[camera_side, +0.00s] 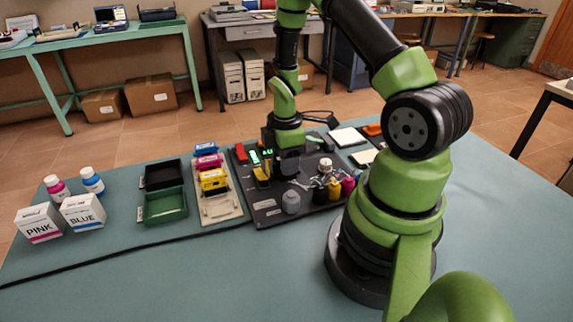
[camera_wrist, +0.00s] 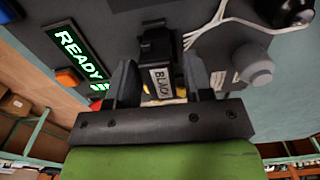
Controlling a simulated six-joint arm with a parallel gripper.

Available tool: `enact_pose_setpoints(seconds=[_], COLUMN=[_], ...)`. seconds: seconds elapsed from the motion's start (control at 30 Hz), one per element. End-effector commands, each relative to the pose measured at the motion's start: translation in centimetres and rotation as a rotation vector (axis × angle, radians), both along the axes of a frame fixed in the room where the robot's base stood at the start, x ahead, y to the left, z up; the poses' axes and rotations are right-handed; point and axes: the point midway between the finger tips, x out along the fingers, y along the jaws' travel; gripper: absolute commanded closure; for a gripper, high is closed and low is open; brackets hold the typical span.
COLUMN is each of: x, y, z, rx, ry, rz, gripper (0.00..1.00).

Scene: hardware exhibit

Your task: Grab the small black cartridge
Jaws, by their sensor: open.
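The small black cartridge (camera_wrist: 158,60) shows in the wrist view, with a white label reading BLACK. It sits at the dark panel (camera_wrist: 120,30), and its lower end lies between my two fingers. My gripper (camera_wrist: 160,80) is open, with one finger on each side of the cartridge; I cannot tell whether either finger touches it. In the side view my gripper (camera_side: 276,172) is low over the dark panel, and I cannot make out the black cartridge there.
A lit READY display (camera_wrist: 80,52) and an orange button (camera_wrist: 68,77) are on the panel. Several coloured cartridges, including a yellow one (camera_side: 214,180), stand on a pale rack (camera_side: 222,215). A black tray (camera_side: 163,174) and a green tray (camera_side: 164,206) lie further left. Small bottles stand right of my gripper.

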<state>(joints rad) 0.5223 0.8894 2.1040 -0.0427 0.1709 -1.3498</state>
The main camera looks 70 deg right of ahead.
Motion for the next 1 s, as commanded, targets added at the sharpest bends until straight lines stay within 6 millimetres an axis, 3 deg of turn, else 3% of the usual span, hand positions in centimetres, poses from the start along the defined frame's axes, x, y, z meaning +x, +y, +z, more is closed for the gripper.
enact_pose_setpoints(seconds=[0.13,0.3,0.53,1.0], x=[0.0,0.0,0.1,0.0], y=[0.0,0.0,0.0,0.0], z=[0.0,0.0,0.6,4.6], rx=[0.0,0.0,-0.001,-0.001], ry=[0.0,0.0,-0.003,-0.003], rz=[0.0,0.0,0.001,0.001], gripper=[0.55,0.92,0.92,0.92])
